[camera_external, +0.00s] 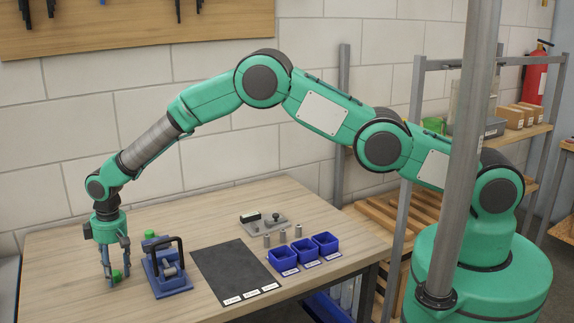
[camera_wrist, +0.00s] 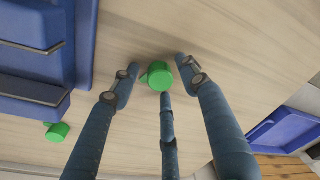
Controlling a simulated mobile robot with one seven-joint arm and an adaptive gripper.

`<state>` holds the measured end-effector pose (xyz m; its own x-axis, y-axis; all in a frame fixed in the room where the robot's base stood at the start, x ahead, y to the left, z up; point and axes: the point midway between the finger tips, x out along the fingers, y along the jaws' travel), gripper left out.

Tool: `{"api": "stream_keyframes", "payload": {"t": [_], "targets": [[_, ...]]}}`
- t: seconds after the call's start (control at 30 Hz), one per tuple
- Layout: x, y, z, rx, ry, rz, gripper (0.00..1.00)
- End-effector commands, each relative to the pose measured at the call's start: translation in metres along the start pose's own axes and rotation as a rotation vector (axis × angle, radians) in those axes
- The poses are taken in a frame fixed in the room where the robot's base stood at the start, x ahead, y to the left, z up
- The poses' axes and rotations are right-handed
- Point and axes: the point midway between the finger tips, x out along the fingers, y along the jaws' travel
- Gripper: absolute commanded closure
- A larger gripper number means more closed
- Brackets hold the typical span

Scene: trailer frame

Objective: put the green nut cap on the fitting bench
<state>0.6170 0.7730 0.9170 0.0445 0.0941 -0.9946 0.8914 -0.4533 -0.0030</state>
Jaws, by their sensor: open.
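A green nut cap (camera_external: 117,276) is low between the fingers of my gripper (camera_external: 116,270), at the left end of the wooden bench (camera_external: 75,245). In the wrist view the green cap (camera_wrist: 159,76) has a small side lug and lies amid the three fingertips of my gripper (camera_wrist: 160,80). The fingers are spread around it; I see no firm hold. A second green piece (camera_external: 150,234) is behind the blue fixture; it also shows in the wrist view (camera_wrist: 58,132) at lower left. I cannot tell whether the cap touches the bench.
The blue fixture (camera_external: 158,275) with a black handle stands close right of my gripper. A dark mat (camera_external: 237,272), several metal pins (camera_external: 267,241), blue bins (camera_external: 282,260) and a grey plate with parts (camera_external: 263,226) lie further right. The bench's back left is clear.

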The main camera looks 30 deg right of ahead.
Motion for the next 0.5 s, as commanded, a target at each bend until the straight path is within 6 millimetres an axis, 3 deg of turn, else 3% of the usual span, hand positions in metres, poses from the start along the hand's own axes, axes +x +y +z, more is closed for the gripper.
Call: {"api": "stream_keyframes", "payload": {"t": [0.27,0.5], "targets": [[-0.013,0.0,-0.001,0.0,0.001,0.0,0.55],[-0.04,0.0,-0.001,0.0,0.002,0.0,0.55]]}}
